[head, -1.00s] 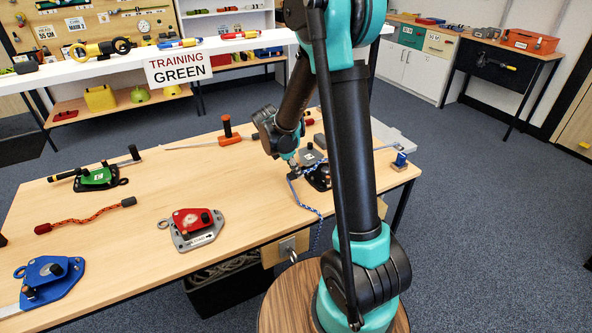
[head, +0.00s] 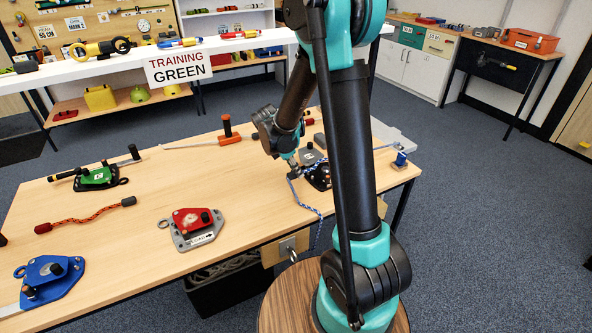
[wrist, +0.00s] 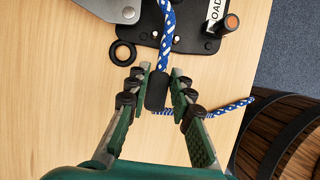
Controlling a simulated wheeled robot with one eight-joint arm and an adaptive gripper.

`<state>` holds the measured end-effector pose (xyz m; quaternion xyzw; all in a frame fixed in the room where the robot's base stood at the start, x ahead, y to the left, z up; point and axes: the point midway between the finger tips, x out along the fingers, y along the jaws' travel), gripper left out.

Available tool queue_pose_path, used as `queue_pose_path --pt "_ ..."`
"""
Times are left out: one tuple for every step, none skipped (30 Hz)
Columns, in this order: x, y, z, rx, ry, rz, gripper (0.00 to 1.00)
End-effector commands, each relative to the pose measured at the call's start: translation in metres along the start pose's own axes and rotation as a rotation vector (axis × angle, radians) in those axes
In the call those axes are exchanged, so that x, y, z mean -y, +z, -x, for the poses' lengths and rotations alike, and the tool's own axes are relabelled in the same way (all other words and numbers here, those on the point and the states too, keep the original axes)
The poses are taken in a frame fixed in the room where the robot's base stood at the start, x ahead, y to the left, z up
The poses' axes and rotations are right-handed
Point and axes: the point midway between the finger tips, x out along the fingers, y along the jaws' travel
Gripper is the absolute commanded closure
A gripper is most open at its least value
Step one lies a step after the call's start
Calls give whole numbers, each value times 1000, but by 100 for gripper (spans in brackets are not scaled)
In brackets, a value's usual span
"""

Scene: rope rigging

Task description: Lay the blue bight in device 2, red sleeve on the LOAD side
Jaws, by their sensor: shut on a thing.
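My gripper (wrist: 157,82) is shut on the black sleeve (wrist: 156,95) of the blue and white rope (wrist: 167,25). The rope runs up from the sleeve over a black-plated device (wrist: 145,30); another stretch (wrist: 230,106) runs off to the right. The device has a partly visible LOAD label (wrist: 214,14) and an orange-topped post (wrist: 231,22). In the head view my gripper (head: 293,172) is low beside this device (head: 322,178), partly hidden by my arm. The rope (head: 312,209) drops over the table's front edge. I see no red sleeve and cannot read device numbers.
A red device (head: 190,222), a blue device (head: 50,275) and a green device (head: 98,176) stand on the table (head: 130,225). A red cord (head: 85,217) and an orange-handled tool (head: 230,138) lie there too.

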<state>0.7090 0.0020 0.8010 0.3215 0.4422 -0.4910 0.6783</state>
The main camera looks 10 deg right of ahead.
Motion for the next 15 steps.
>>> queue_pose_path --pt "0 0 0 0 0 0 97" --pt "0 0 0 0 0 0 97" --pt "0 0 0 0 0 0 97" --pt "0 0 -1 0 0 0 97" --pt "0 0 -1 0 0 0 97" --pt "0 0 -2 0 0 0 97" --pt "0 -1 -2 0 0 0 97" --pt "0 -1 -2 0 0 0 97" --pt "0 -1 -3 0 0 0 97" --pt "0 -2 -4 0 0 0 97" --pt "0 -2 -5 0 0 0 97" --pt "0 -2 -6 0 0 0 97" --pt "0 -2 -6 0 0 0 97" --pt "0 -3 -7 0 0 0 97" --pt "0 -3 -8 0 0 0 97"
